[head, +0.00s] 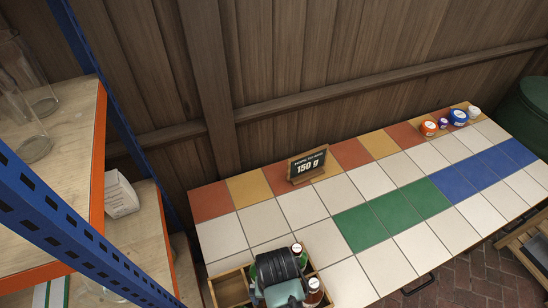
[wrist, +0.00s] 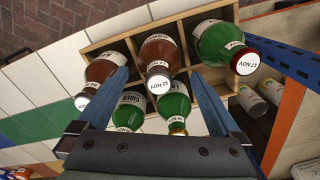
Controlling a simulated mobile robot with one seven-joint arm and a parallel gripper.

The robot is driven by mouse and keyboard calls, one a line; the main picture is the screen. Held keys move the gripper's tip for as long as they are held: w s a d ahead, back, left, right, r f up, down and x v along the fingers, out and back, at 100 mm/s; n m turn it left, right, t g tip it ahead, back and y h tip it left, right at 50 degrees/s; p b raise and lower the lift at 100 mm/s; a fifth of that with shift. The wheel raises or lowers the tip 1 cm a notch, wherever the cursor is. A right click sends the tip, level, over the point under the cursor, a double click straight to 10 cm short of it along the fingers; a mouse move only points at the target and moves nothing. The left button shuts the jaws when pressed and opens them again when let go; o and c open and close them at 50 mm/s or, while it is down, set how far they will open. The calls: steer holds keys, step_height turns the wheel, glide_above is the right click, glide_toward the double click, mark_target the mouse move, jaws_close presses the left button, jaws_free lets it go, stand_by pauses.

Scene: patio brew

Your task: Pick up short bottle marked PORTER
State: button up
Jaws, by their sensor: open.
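A wooden divided crate (wrist: 97,33) holds several bottles in the wrist view. Brown bottles (wrist: 157,48) (wrist: 101,67) stand at its middle and left; a large green bottle (wrist: 212,43) with a red-rimmed cap is at upper right. Shorter-looking green bottles (wrist: 131,108) (wrist: 173,103) are nearer me; one label appears to read CIDER. I cannot read PORTER on any label. My gripper (wrist: 160,92) is open above the crate, fingers either side of the middle bottles, with no bottle clearly gripped. In the head view my wrist hides most of the crate (head: 228,290).
The tiled counter (head: 260,232) is mostly clear. A sign (head: 307,165) reading 150 g stands at its back; small coloured jars (head: 458,117) sit at the far right. A blue-framed shelf (head: 95,175) stands close on the left. A wooden wall (head: 330,60) runs behind.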

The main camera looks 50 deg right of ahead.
step_height(320, 180, down, 2)
steer(key=shift+w+f, duration=0.1)
steer(key=shift+w, duration=0.05)
steer(key=shift+s+f+p, duration=0.2)
steer(key=shift+f+p, duration=0.2)
steer(key=shift+f, duration=2.25)
jaws_close()
